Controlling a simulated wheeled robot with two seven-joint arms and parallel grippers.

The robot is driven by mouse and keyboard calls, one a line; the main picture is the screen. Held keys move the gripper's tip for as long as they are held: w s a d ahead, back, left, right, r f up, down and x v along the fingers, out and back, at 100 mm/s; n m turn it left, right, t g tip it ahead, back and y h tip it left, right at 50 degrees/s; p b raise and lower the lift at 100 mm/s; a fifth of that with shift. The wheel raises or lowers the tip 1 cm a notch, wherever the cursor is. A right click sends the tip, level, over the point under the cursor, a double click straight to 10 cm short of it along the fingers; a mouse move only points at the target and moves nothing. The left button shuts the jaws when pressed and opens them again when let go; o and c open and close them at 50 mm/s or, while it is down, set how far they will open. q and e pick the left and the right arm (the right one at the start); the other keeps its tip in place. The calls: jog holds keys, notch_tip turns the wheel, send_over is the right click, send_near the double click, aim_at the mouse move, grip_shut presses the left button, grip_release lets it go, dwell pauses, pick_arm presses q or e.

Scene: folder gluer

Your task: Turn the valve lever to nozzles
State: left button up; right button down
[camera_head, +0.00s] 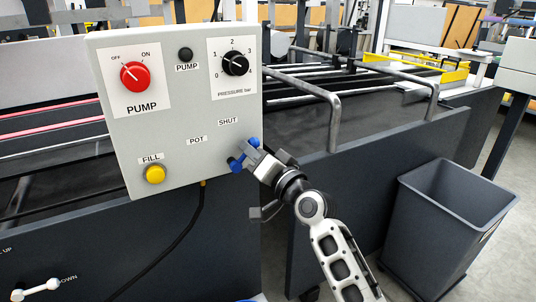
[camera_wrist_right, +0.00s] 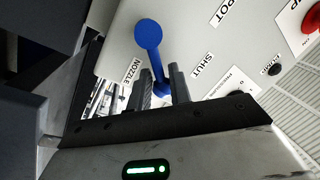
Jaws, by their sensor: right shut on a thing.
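The blue valve lever (camera_head: 236,163) is on the lower right of the grey control panel (camera_head: 130,60). In the right wrist view its round hub (camera_wrist_right: 148,32) is clear and its arm runs down between my fingers. My right gripper (camera_head: 250,153) is shut on the lever's arm; its fingers show in the wrist view (camera_wrist_right: 162,88). The lever points between the SHUT label (camera_wrist_right: 203,65) and the NOZZLE label (camera_wrist_right: 130,72), whose end is cut off by my finger. The POT label (camera_head: 196,140) is left of SHUT. My left gripper is not in view.
The panel also carries a red pump knob (camera_head: 135,76), a pressure dial (camera_head: 235,63) and a yellow FILL button (camera_head: 155,174). A black cable (camera_head: 190,225) hangs below it. Metal rails (camera_head: 335,115) and a grey bin (camera_head: 450,220) stand to the right.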

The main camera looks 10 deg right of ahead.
jog(key=shift+d+r+m, duration=0.15)
jog(key=shift+m, duration=0.15)
jog(key=c, duration=1.3)
grip_release()
jog(key=b+v, duration=0.1)
jog(key=v, duration=1.5)
jog(key=shift+w, duration=0.1)
